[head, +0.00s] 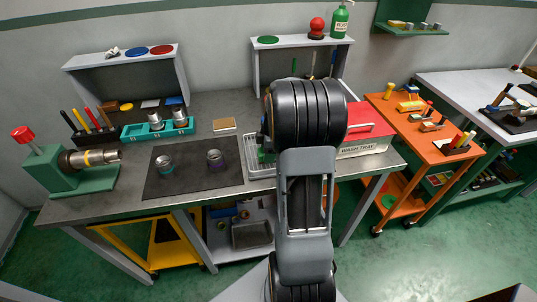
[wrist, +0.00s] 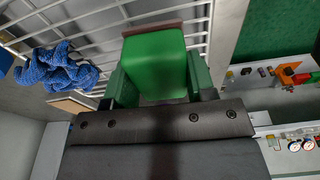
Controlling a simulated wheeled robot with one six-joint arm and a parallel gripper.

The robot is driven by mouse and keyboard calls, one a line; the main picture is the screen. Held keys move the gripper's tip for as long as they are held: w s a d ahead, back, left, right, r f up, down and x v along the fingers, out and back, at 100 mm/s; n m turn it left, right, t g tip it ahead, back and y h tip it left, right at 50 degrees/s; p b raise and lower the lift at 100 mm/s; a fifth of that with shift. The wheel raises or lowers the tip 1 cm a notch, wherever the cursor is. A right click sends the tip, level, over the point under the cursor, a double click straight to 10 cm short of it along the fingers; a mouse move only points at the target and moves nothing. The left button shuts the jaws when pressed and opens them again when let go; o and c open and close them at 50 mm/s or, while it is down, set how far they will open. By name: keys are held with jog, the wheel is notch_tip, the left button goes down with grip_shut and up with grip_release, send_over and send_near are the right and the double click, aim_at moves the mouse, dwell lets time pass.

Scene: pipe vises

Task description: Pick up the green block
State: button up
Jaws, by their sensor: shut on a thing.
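The green block (wrist: 155,62) is in the middle of the wrist view, with a reddish-brown strip along its far edge. My gripper (wrist: 158,82) has its dark green fingers on both sides of the block and is shut on it. A white wire rack (wrist: 105,22) lies behind the block in the wrist view; I cannot tell whether the block touches it. In the head view my arm hides most of the gripper and the block.
A blue knotted bundle (wrist: 55,68) lies left of the block. In the head view a grey wire tray (head: 250,165) is beside my arm, with a red-and-white wash tray box (head: 362,145) to the right. A dark mat (head: 190,180) bears two small metal parts. A green vise (head: 60,168) stands far left.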

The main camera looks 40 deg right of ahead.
jog(key=shift+r, duration=0.45)
notch_tip(320, 180, up, 2)
jog(key=shift+r, duration=0.2)
jog(key=s+a+r+b, duration=0.1)
jog(key=s+a+r, duration=0.8)
jog(key=s, duration=0.1)
jog(key=shift+s+r+b, duration=0.3)
jog(key=shift+r+b, duration=0.05)
